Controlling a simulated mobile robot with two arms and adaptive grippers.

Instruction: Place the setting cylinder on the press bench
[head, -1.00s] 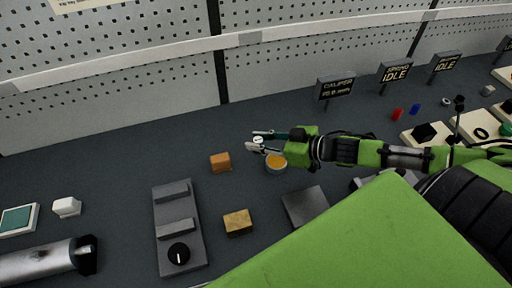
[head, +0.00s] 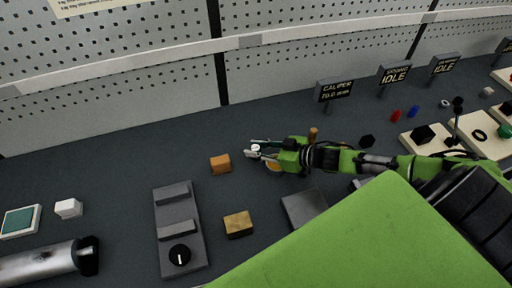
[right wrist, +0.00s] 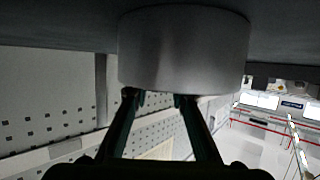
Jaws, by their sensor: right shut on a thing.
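My right gripper (head: 262,149) is shut on a small pale cylinder (head: 255,148), held at the fingertips above the dark bench. I take it to be the setting cylinder. Pale station plates (head: 478,143) stand at the far right; I cannot tell which is the press bench. My left gripper is not in view.
An orange block (head: 220,164) and a tan block (head: 238,223) lie left of and below the gripper. A grey ridged fixture with a knob (head: 179,228) stands further left. Signs (head: 334,89) line the back. The back left is clear.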

